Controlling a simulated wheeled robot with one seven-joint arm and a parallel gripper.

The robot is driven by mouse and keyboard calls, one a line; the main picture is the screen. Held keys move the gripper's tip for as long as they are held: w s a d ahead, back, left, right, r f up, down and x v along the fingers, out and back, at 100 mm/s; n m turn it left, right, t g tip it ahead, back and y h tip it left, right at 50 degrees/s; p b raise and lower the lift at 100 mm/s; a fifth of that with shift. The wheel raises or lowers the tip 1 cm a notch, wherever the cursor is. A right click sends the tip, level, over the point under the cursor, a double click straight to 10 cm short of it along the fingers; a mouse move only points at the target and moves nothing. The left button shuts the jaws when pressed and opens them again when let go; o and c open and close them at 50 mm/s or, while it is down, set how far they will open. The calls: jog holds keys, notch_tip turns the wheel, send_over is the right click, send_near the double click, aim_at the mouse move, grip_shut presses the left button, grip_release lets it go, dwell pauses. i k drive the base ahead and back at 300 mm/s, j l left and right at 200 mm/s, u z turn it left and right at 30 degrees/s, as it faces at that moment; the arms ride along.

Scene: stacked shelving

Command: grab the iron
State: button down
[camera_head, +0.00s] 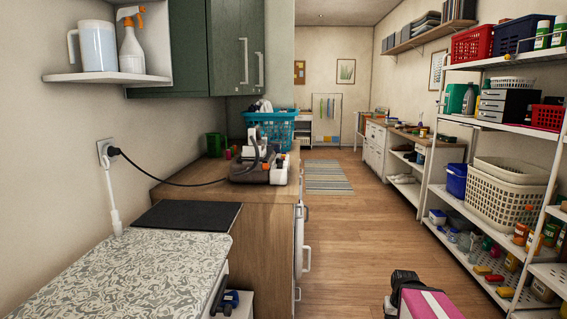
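A grey and white appliance with an upright handle and orange details (262,168) stands on the wooden counter (262,195). It looks like the iron, but its parts are hard to tell apart at this size. A dark cord (170,178) runs from it to a wall socket at the left. No gripper fingers show. A black and pink part cut off by the bottom edge, right of centre, may belong to my arm; I cannot tell. Nothing is seen touching the appliance.
A turquoise basket (271,128) stands behind the appliance, with green cups (215,145) to its left. A patterned board (130,275) and a dark mat (187,215) lie nearer. The wooden floor (345,230) is open between the counter and the loaded shelves (495,130) at the right.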

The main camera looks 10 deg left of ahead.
aim_at(248, 152)
jog(key=u, duration=1.15)
